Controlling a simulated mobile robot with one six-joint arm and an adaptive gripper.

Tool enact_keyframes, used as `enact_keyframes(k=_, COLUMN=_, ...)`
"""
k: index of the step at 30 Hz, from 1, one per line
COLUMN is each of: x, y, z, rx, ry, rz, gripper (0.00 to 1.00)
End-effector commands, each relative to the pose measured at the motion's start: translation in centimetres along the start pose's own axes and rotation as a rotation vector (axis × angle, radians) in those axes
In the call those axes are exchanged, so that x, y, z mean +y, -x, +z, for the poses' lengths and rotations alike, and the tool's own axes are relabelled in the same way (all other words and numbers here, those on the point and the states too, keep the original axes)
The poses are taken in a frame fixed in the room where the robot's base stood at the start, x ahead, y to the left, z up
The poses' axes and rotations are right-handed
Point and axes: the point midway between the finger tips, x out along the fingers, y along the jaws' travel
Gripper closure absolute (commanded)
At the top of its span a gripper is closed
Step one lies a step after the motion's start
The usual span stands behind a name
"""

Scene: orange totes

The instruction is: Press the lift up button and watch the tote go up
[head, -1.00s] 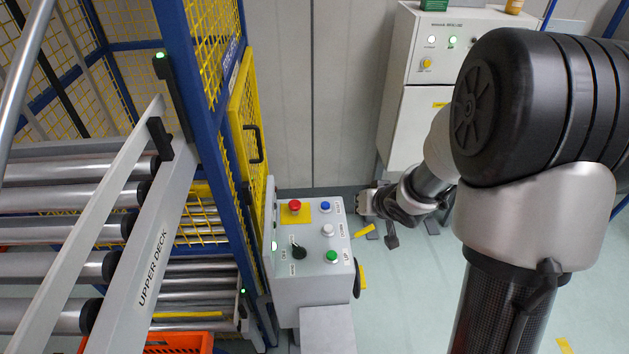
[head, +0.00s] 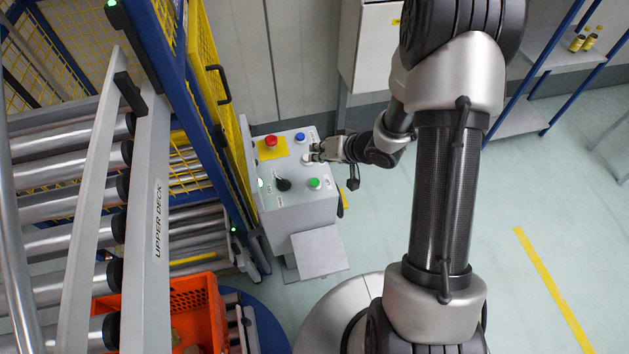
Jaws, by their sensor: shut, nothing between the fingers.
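The grey control box (head: 290,205) carries a green button (head: 314,183), whose label reads like "UP" in the earlier view. A white button (head: 307,158) sits above it in the picture. My gripper (head: 314,152) is shut and empty, its tips at or just over the white button. I cannot tell whether they touch it. The green button is clear of the gripper. An orange tote (head: 210,310) stands low at the lower left, below the upper deck, with some contents partly hidden by the deck frame.
The box also has a red mushroom button (head: 270,141), a blue button (head: 299,137) and a black selector knob (head: 283,184). The upper deck (head: 150,220) and a yellow mesh fence (head: 215,90) stand left. Open floor (head: 560,200) lies right.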

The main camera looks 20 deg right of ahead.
Motion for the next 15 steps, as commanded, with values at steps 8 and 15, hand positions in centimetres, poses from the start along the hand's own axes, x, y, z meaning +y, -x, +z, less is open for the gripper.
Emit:
enact_keyframes(k=8, x=1.4, y=-1.9, z=1.4, rx=-0.001, ry=0.001, rz=0.001, gripper=1.00)
enact_keyframes(k=15, x=2.9, y=-4.0, z=2.9, rx=0.000, ry=0.001, rz=0.001, gripper=1.00)
